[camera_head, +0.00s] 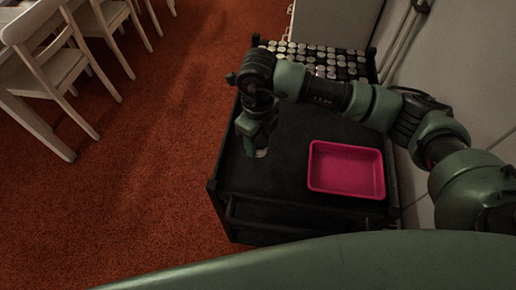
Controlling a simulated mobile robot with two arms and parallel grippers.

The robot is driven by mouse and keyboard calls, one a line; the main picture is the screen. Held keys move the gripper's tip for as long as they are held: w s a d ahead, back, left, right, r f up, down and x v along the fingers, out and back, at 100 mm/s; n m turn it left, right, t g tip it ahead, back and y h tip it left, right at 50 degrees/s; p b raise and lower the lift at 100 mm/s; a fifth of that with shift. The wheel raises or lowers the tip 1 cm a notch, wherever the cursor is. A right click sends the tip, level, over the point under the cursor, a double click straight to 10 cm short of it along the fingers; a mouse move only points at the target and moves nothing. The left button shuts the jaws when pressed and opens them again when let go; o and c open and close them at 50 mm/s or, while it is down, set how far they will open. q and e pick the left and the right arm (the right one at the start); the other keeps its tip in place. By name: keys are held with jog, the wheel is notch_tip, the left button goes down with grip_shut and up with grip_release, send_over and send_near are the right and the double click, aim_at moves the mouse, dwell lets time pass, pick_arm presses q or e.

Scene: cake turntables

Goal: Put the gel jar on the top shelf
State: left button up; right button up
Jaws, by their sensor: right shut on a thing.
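My right arm reaches in from the right over the black cart's top shelf (277,185). My right gripper (259,147) points down near the shelf's left side and is shut on a small pale jar (261,153). Only the jar's lower part shows below the gripper, so I cannot read its label. I cannot tell whether the jar touches the shelf or hangs just above it. My left gripper is not in view.
A bright pink tray (346,187) takes up the right front of the shelf. Many small round-topped items (325,59) stand in rows at the back. The shelf's left front is clear. White chairs (48,62) stand on the orange carpet (150,190) at left.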

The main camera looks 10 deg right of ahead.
aim_at(258, 151)
jog(key=shift+f, duration=2.55)
jog(key=shift+f, duration=0.1)
jog(key=o, duration=1.4)
notch_tip(258, 151, up, 12)
jog(key=shift+r+b, duration=0.15)
jog(key=shift+b, duration=0.4)
